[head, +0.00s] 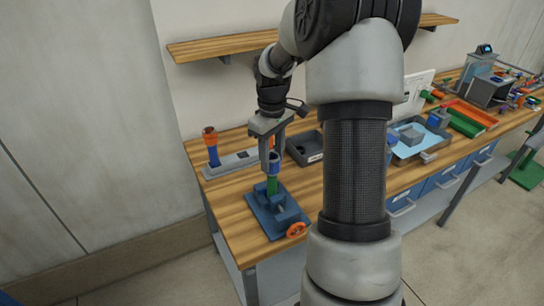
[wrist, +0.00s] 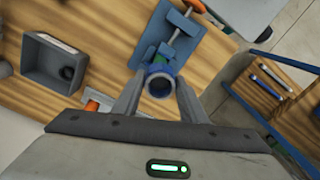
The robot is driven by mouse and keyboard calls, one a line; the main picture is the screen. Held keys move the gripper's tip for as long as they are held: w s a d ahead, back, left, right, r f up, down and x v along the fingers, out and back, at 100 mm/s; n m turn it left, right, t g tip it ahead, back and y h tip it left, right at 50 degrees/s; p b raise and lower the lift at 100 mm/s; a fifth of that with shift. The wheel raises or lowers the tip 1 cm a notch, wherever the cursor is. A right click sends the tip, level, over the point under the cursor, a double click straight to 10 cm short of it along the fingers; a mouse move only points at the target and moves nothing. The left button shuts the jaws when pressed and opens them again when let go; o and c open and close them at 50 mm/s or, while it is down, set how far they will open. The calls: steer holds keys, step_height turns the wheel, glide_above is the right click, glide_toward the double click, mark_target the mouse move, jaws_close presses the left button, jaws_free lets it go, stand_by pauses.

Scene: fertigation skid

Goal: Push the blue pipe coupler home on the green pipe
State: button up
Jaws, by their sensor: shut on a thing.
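The blue pipe coupler (head: 273,164) is between the fingers of my gripper (head: 268,156), which is shut on it. In the wrist view the coupler (wrist: 159,87) shows its open round end between the two fingertips (wrist: 157,90). The green pipe (head: 272,187) stands upright in a blue vise (head: 264,216) on the bench. The coupler is directly above the pipe and looks to be at its top end. I cannot tell how far it sits over the pipe.
The vise has an orange handwheel (head: 296,230) near the bench's front edge. A grey plate (head: 228,165) with an orange-topped blue part (head: 211,144) stands to the left. A dark grey bin (head: 304,149) is behind the vise. A wall shelf (head: 222,48) is above.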

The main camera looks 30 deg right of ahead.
steer(key=shift+f, duration=0.65)
stand_by(0.7)
steer(key=o, duration=0.9)
steer(key=shift+r, duration=0.15)
steer(key=shift+r+p, duration=1.6)
steer(key=shift+r, duration=0.55)
steer(key=shift+o, duration=0.4)
steer(key=o, duration=0.5)
steer(key=shift+c, duration=0.2)
